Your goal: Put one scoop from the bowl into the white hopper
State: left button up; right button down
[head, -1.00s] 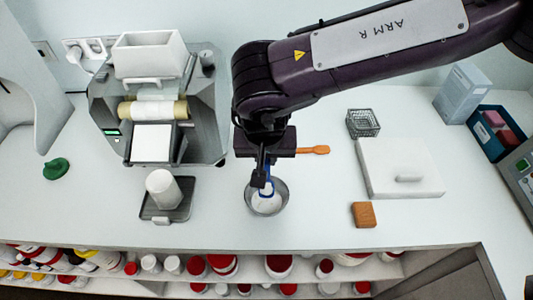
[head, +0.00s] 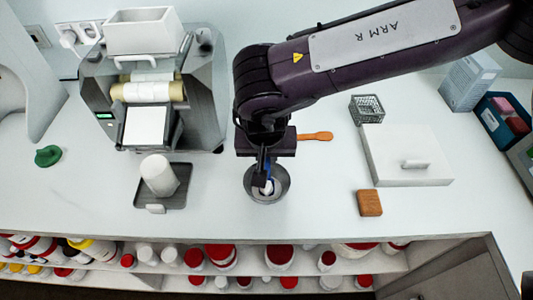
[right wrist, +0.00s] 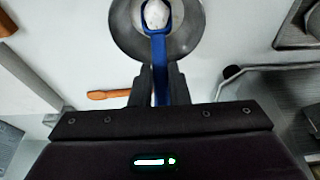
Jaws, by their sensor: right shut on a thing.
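My right gripper (head: 263,177) is shut on the handle of a blue scoop (right wrist: 159,66), which also shows in part in the head view (head: 268,188). The scoop's head holds a white mound and is over or inside the round metal bowl (head: 283,190); its exact height is unclear. The white hopper (head: 141,36) is an open box on top of the mill (head: 207,95), left of my right arm. My left gripper is out of view.
A dark tray (head: 178,198) with a white cylinder (head: 159,175) stands left of the bowl. An orange-handled tool (head: 316,136) lies behind it. To the right are a wire basket (head: 368,108), a white slab (head: 405,150) and a brown block (head: 369,203). Shelves with jars run below the counter.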

jog(key=shift+r, duration=0.1)
notch_tip(320, 180, up, 8)
jog(key=p, duration=0.5)
jog(key=shift+f+p, duration=0.25)
jog(key=shift+p, duration=0.15)
dwell(1.5)
